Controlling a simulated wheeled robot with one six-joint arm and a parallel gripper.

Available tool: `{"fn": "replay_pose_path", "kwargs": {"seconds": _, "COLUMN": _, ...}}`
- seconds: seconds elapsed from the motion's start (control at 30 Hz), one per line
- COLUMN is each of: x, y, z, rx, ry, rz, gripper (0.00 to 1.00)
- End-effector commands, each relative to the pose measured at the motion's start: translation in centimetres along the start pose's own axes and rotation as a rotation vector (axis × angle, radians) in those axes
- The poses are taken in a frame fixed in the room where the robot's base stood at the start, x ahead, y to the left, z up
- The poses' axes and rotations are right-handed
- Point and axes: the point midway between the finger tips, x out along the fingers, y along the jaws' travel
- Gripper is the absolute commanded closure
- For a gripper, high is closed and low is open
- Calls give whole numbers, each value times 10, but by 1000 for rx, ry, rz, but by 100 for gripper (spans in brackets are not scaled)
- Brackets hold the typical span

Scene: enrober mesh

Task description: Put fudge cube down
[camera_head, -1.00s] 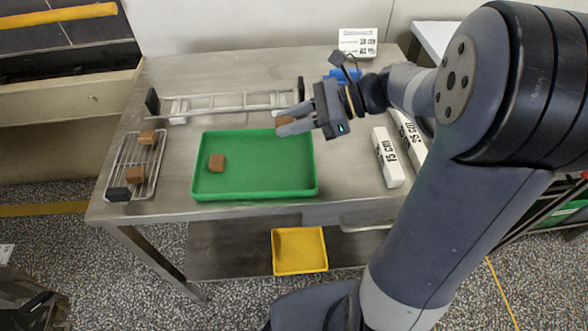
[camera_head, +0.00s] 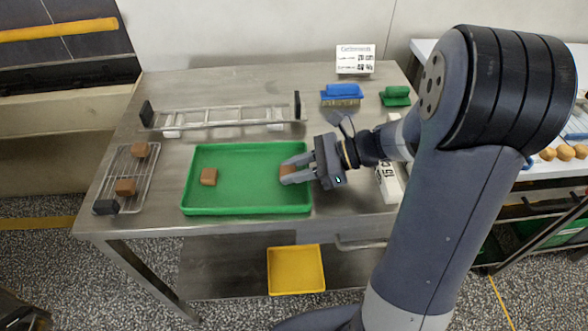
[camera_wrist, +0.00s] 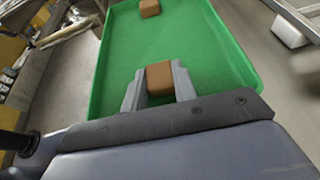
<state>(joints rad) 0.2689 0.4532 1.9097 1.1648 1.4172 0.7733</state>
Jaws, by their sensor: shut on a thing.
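My gripper (camera_head: 294,172) is shut on a brown fudge cube (camera_head: 287,170) over the right part of the green tray (camera_head: 240,211). The held cube (camera_wrist: 160,78) sits between the two grey fingers in the wrist view. I cannot tell whether its underside touches the tray floor. A second fudge cube (camera_head: 208,176) lies in the left part of the tray; it also shows near the top of the wrist view (camera_wrist: 149,8).
A metal mesh frame (camera_head: 215,119) lies behind the tray. Blue (camera_head: 342,92) and green (camera_head: 396,94) brushes lie at the back. A white box (camera_head: 388,186) stands right. A yellow tray (camera_head: 296,270) is below.

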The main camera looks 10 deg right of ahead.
Motion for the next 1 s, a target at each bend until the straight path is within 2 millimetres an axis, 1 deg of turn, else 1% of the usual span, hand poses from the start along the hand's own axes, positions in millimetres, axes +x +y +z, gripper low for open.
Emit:
{"fn": "replay_pose_path", "kwargs": {"seconds": 0.13, "x": 0, "y": 0, "z": 1, "rx": -1, "ry": 0, "rz": 0, "gripper": 86}}
{"fn": "replay_pose_path", "kwargs": {"seconds": 0.27, "x": 1, "y": 0, "z": -3, "rx": 0, "ry": 0, "rz": 0, "gripper": 86}}
{"fn": "replay_pose_path", "kwargs": {"seconds": 0.3, "x": 1, "y": 0, "z": -2, "rx": 0, "ry": 0, "rz": -1, "gripper": 70}}
{"fn": "replay_pose_path", "kwargs": {"seconds": 0.53, "x": 1, "y": 0, "z": -2, "rx": 0, "ry": 0, "rz": 0, "gripper": 52}}
{"fn": "replay_pose_path", "kwargs": {"seconds": 0.73, "x": 0, "y": 0, "z": -1, "rx": 0, "ry": 0, "rz": 0, "gripper": 52}}
{"fn": "replay_pose_path", "kwargs": {"seconds": 0.83, "x": -1, "y": 0, "z": 3, "rx": -1, "ry": 0, "rz": -1, "gripper": 52}}
{"fn": "replay_pose_path", "kwargs": {"seconds": 0.93, "x": -11, "y": -1, "z": 2, "rx": 0, "ry": 0, "rz": -5, "gripper": 52}}
{"fn": "replay_pose_path", "kwargs": {"seconds": 1.0, "x": -22, "y": -1, "z": 2, "rx": 0, "ry": 0, "rz": -5, "gripper": 52}}
